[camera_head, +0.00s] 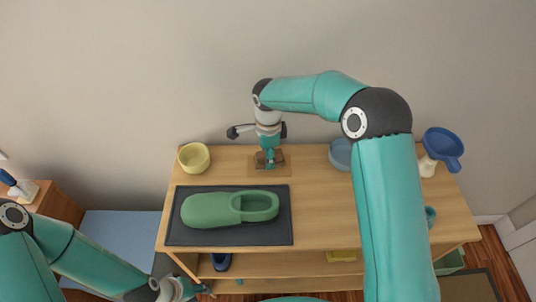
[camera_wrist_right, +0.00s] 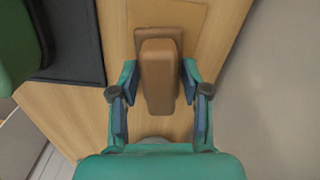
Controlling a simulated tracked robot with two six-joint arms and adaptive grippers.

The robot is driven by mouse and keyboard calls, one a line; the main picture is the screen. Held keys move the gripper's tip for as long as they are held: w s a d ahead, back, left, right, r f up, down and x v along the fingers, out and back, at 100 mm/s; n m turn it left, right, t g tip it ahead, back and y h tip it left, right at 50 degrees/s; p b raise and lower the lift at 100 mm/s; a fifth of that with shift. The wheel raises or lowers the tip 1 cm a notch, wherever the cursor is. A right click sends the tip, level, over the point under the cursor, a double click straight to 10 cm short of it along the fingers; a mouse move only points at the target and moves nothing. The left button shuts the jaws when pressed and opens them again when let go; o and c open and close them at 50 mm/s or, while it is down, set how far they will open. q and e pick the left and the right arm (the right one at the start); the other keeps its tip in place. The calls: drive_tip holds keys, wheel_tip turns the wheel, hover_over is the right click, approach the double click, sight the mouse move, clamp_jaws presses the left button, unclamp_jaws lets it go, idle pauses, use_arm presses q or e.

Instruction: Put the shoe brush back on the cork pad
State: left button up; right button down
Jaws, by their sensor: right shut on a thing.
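The brown shoe brush (camera_wrist_right: 158,78) is between the fingers of my right gripper (camera_wrist_right: 157,88), which is shut on it. In the head view my right gripper (camera_head: 270,163) points down over the cork pad (camera_head: 284,158) at the back of the table top. The tan pad also shows at the top of the right wrist view (camera_wrist_right: 190,16), beyond the brush. Whether the brush touches the pad I cannot tell. My left gripper (camera_head: 192,289) is low at the front left, away from the brush; its fingers are too unclear to read.
A green clog (camera_head: 215,210) lies on a dark mat (camera_head: 180,237) in front of the pad. A yellow bowl (camera_head: 194,157) stands to the left, a blue-grey bowl (camera_head: 341,153) to the right. A blue funnel-like thing (camera_head: 443,145) is at the right end.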

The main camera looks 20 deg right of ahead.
drive_tip(key=shift+c, duration=2.3)
unclamp_jaws()
drive_tip(key=shift+r, duration=0.2)
drive_tip(key=shift+r+p, duration=2.3)
drive_tip(key=shift+r, duration=1.55)
wheel_tip(320, 180, up, 12)
drive_tip(key=shift+f, duration=0.15)
